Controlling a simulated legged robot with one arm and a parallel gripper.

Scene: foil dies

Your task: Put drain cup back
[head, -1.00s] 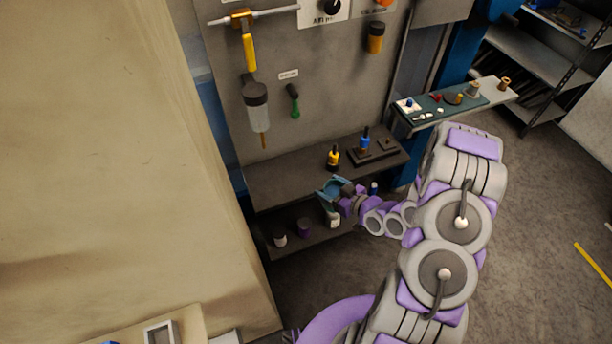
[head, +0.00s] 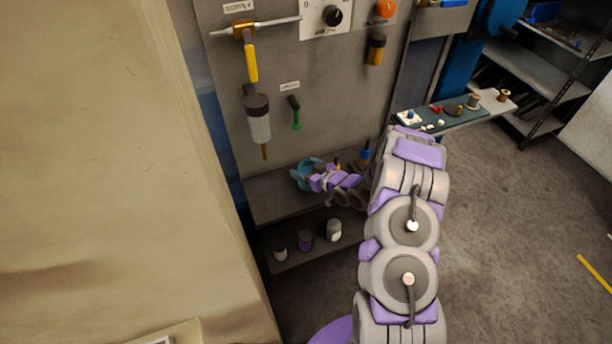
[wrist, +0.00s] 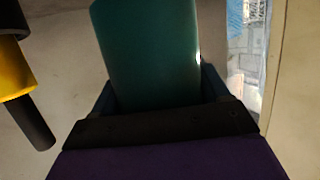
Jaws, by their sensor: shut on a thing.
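My gripper (head: 303,175) is over the upper shelf, below the wall panel. It is shut on a smooth teal-green thing, likely the drain cup (wrist: 150,55), which rises from between the dark jaws in the wrist view. Its far end runs out of that frame, and its lower end is hidden by the gripper. In the head view my gripper and wrist are too small to separate clearly from it. A clear-bowled unit with a dark top (head: 258,122) hangs on the panel above and left of my gripper.
A green-handled tool (head: 295,112) hangs beside that unit. A black and yellow thing (wrist: 15,80) is close on the left in the wrist view. A tan surface (head: 110,170) fills the left.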

